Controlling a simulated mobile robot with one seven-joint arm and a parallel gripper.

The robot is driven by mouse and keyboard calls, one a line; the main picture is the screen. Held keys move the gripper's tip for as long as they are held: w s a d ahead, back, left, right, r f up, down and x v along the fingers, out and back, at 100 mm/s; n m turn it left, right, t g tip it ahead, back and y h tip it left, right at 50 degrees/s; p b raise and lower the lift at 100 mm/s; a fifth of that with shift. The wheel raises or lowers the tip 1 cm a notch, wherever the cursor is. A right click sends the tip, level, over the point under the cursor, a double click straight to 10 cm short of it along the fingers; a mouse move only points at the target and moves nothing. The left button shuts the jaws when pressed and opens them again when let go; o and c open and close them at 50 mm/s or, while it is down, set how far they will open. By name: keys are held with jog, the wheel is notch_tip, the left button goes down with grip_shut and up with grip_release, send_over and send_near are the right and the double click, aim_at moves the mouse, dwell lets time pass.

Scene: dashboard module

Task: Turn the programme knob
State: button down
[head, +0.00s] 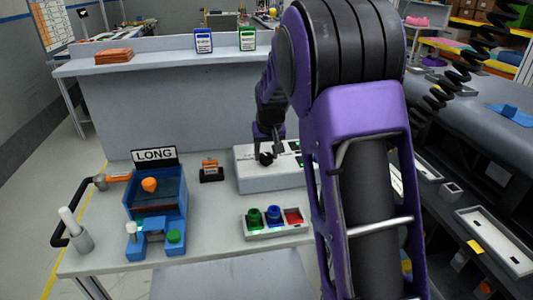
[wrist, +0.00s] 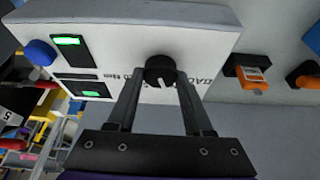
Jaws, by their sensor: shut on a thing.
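The programme knob (wrist: 160,71) is a round black knob on the face of a white module, seen in the wrist view. A pale mark shows on it. My gripper (wrist: 157,80) has its two fingers on either side of the knob and is shut on it. In the head view my gripper (head: 267,150) reaches down to the knob (head: 266,158) on the white module (head: 250,177). My purple arm hides the right part of the module there. Lit green windows (wrist: 68,40) show on the module beside the knob.
A grey panel stands behind.

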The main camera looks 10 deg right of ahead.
jog(key=shift+c, duration=1.5)
grip_release()
jog(key=p+v, duration=0.2)
jog(key=v, duration=1.5)
jog(key=shift+r, duration=0.25)
